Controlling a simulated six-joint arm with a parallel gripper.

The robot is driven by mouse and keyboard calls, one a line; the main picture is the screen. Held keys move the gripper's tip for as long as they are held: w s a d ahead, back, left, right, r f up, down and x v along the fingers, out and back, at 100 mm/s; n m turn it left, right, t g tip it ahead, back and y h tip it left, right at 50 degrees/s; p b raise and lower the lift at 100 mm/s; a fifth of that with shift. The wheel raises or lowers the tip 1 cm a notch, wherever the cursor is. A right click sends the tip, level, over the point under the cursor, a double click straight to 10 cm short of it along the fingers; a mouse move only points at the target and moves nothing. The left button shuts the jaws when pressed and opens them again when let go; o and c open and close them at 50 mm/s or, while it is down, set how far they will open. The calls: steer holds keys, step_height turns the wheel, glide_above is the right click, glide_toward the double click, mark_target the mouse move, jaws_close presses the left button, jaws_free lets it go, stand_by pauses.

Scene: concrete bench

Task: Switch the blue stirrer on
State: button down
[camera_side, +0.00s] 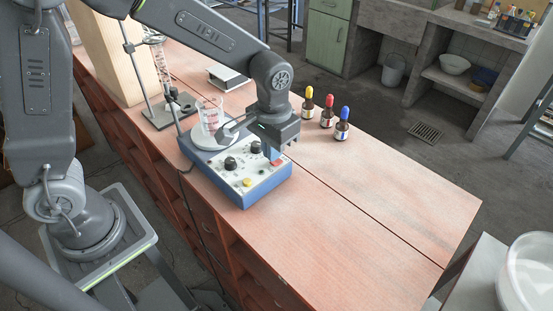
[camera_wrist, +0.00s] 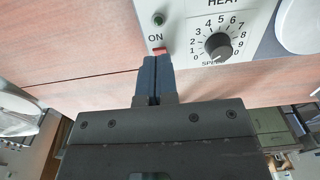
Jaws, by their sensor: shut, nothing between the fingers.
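The blue stirrer (camera_side: 262,193) stands on the bench with its grey control panel facing the front right. A red switch (camera_wrist: 159,51) marked ON sits at the panel's edge in the wrist view; a bit of red (camera_side: 281,162) shows beside my fingers in the side view. A dark green lamp (camera_wrist: 159,18) and a speed knob (camera_wrist: 218,45) are near it; the lamp looks unlit. My gripper (camera_wrist: 156,59) is shut and empty, pointing at the switch with its tips right at it. I cannot tell whether they touch it. The switch is partly hidden by the fingertips.
A glass beaker (camera_side: 211,113) stands on the stirrer's white plate. Three dropper bottles, yellow-capped (camera_side: 308,105), red-capped (camera_side: 327,112) and blue-capped (camera_side: 342,128), stand behind right. A retort stand (camera_side: 170,112) is at the back left. The bench (camera_side: 365,220) is clear to the right.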

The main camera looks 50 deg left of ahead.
steer(key=shift+f, duration=1)
stand_by(0.3)
steer(key=shift+r, duration=3.55)
steer(key=shift+s+a+r, duration=0.2)
steer(key=shift+r, duration=0.15)
steer(key=s+a+r+t, duration=0.2)
steer(key=s+a+r, duration=0.1)
steer(key=s, duration=0.4)
steer(key=s+a+r+t, duration=0.3)
steer(key=s+a+r, duration=0.1)
steer(key=s, duration=0.4)
steer(key=shift+s+a+r+t, duration=0.25)
steer(key=shift+a+r+t, duration=0.05)
steer(key=shift+a, duration=0.45)
